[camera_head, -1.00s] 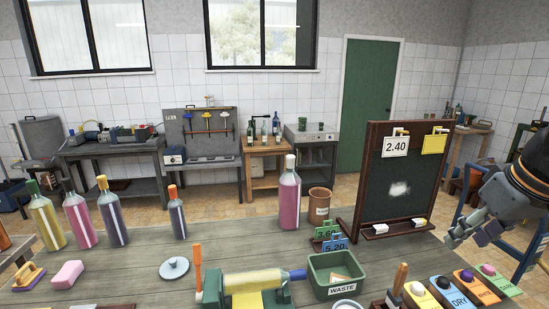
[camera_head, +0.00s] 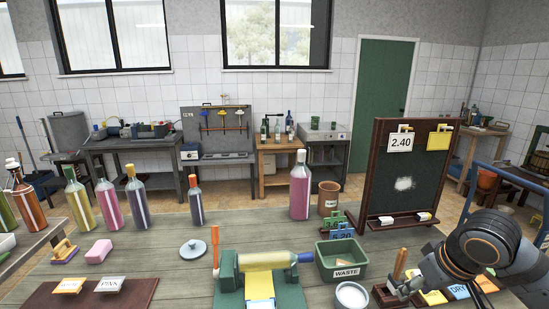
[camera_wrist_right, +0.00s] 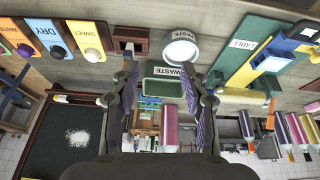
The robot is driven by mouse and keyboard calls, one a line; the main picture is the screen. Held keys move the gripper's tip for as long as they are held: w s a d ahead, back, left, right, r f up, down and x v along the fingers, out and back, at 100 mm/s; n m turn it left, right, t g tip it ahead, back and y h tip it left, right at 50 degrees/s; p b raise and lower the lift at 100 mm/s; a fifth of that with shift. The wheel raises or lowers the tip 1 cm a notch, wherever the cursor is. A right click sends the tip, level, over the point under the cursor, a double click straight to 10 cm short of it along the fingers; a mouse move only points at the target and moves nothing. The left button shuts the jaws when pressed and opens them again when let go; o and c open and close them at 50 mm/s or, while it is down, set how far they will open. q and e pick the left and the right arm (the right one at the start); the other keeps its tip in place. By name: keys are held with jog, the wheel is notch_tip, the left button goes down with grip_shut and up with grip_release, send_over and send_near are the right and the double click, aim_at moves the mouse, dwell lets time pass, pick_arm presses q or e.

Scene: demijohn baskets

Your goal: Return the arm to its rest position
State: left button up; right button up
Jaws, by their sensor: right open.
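My right arm comes in from the right in the head view. Its gripper (camera_head: 402,289) is low at the right front of the table, in front of the dark chalkboard (camera_head: 405,180). In the right wrist view the two fingers (camera_wrist_right: 162,82) stand wide apart with nothing held between them. The green WASTE bin (camera_wrist_right: 163,88) shows beyond them in the gap. My left gripper is in neither view.
The WASTE bin (camera_head: 341,262), a white bowl (camera_head: 351,296) and a bottle cradle (camera_head: 262,275) lie left of the gripper. A pink bottle (camera_head: 300,190) stands behind. Labelled blocks, including DRY (camera_head: 459,291), are partly hidden by my arm.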

jog(key=s+a+f, duration=0.2)
jog(key=a+f, duration=0.1)
jog(key=f, duration=0.4)
jog(key=s+a+f, duration=0.1)
jog(key=a+f, duration=0.3)
jog(key=f, duration=0.4)
jog(key=s+f+m+h, duration=0.1)
jog(key=s+f, duration=0.7)
jog(key=s, duration=0.3)
jog(key=s+d+f+g+b, duration=0.1)
jog(key=s+f+b, duration=0.1)
jog(key=f, duration=1.4)
jog(key=s+d+f+g+b, duration=0.1)
jog(key=f, duration=1.5)
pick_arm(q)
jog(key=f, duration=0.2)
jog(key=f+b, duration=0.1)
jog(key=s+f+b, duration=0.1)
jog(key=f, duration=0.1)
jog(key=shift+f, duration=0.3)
pick_arm(e)
jog(key=s+d+f+g, duration=0.1)
jog(key=s+f, duration=1.5)
jog(key=s, duration=0.1)
jog(key=shift+s+f+m, duration=0.25)
jog(key=shift+s+m, duration=0.05)
